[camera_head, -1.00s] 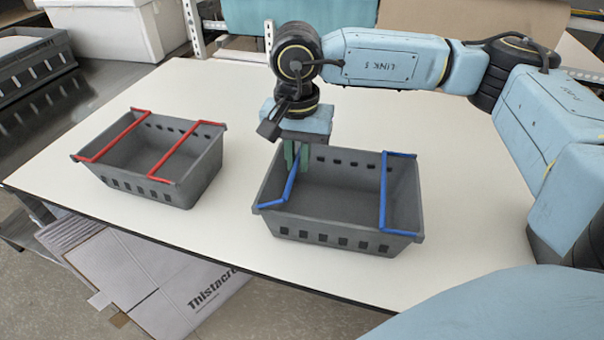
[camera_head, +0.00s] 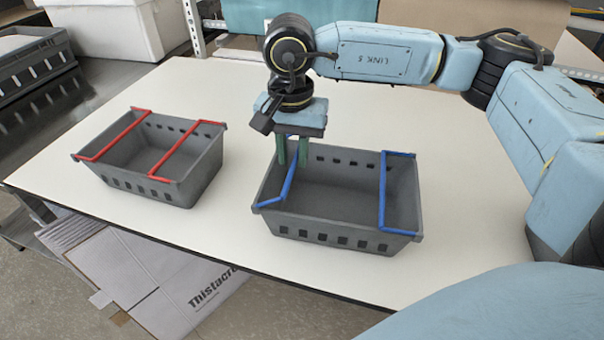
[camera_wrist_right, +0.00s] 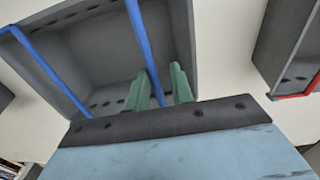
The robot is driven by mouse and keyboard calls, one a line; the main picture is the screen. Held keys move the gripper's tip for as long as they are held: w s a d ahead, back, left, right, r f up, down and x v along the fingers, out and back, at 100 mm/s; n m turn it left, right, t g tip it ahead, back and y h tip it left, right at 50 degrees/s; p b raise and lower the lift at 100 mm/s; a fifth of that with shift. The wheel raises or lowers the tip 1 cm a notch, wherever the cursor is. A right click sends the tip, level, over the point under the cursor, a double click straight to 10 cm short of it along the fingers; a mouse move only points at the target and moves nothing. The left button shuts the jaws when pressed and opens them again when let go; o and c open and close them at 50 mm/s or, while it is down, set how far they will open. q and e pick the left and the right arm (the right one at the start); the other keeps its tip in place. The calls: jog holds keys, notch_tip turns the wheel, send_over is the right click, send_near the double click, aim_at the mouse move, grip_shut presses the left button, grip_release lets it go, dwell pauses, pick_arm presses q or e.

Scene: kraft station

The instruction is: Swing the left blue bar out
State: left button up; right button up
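The grey crate with blue bars (camera_head: 330,238) stands on the white table. Its left blue bar (camera_head: 288,185) runs from front to back over the left part of the opening. The right blue bar (camera_head: 383,190) spans the right part. My right gripper (camera_head: 292,160) points down at the back of the left blue bar, its two green fingers apart. In the right wrist view, the left blue bar (camera_wrist_right: 140,40) passes between the fingers of the right gripper (camera_wrist_right: 162,85), closer to the left one. Any contact is unclear. My left gripper is out of view.
A second grey crate (camera_head: 130,184) with two red bars (camera_head: 172,152) stands to the left on the table (camera_head: 240,90). A white bin and shelf posts are behind. Table shows bare between the crates. Flattened cardboard (camera_head: 165,285) lies below the table's front edge.

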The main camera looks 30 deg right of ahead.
jog(key=shift+w+a+r, duration=0.45)
jog(key=shift+w+a, duration=0.25)
jog(key=shift+w+a+r, duration=0.3)
jog(key=shift+w+a, duration=0.5)
jog(key=shift+a, duration=0.05)
jog(key=shift+w, duration=0.1)
jog(key=shift+w+a, duration=0.85)
jog(key=shift+a, duration=0.05)
